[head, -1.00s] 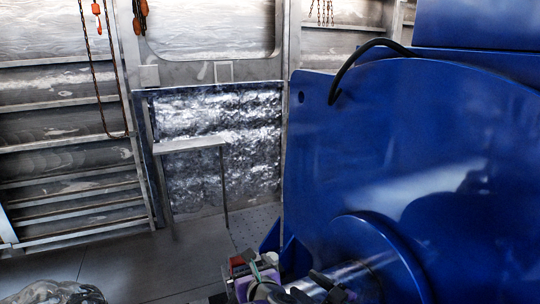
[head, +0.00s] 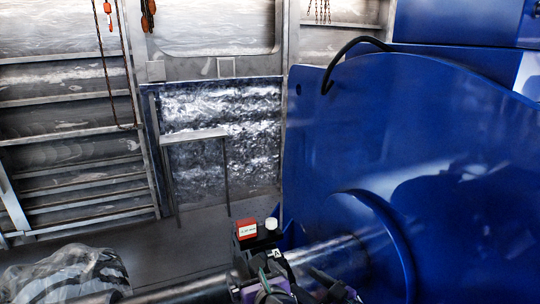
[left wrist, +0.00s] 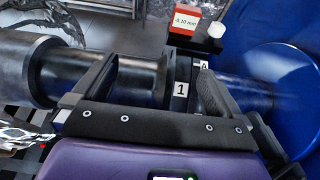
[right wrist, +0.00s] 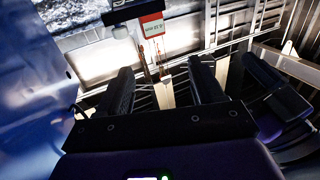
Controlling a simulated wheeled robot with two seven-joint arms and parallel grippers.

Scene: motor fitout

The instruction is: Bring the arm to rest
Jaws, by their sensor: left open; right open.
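My left gripper (left wrist: 155,88) is open, its two fingers spread in front of a dark shaft with a coupling (left wrist: 183,88) labelled "1" and "A"; I cannot tell whether they touch it. It also shows at the bottom of the head view (head: 268,292), where its tips are hard to make out. My right gripper (right wrist: 162,85) is open, with nothing seen between its fingers; in the head view it is partly cut off at the bottom, right of the left one. The big blue motor (head: 440,150) fills the right of the head view.
A red box (head: 246,228) and a white cap (head: 271,224) stand by the coupling. The metal shaft (head: 330,253) runs into the motor. A plastic-wrapped object (head: 65,275) lies at lower left. A small metal table (head: 193,137) stands at the back wall, with open floor before it.

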